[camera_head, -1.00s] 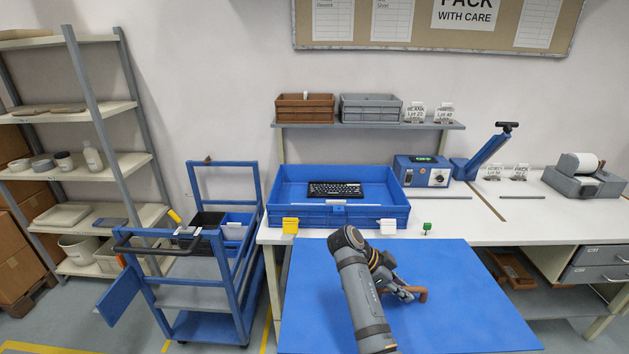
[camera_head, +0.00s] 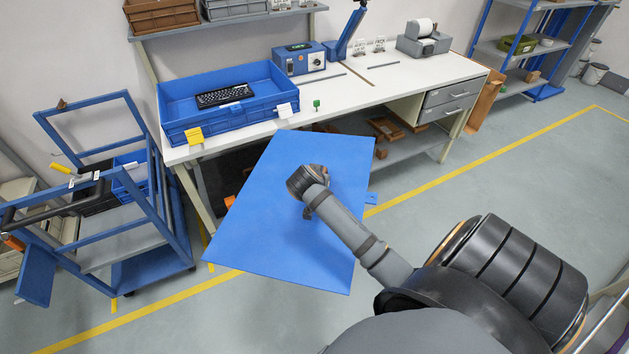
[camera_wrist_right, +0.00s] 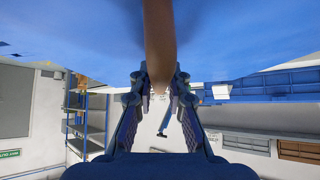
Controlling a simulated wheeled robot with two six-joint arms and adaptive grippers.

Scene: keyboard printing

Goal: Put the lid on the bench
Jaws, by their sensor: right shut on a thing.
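The lid is a large flat blue panel (camera_head: 260,235), seen in front of the bench (camera_head: 385,98) and turned at an angle to its front edge. Its far corner overlaps the bench front in the head view, and floor shows around its near side. My right gripper (camera_wrist_right: 158,82) is shut on the lid's brown handle (camera_wrist_right: 159,35). In the head view my right wrist covers most of the grip. The lid's blue face fills the top of the wrist view. My left gripper is not in view.
A blue tote (camera_head: 175,101) with a black keyboard (camera_head: 222,95) stands on the bench's left part. A blue control box (camera_head: 300,58) and a grey printer (camera_head: 424,43) stand farther right. A blue cart (camera_head: 148,262) stands left.

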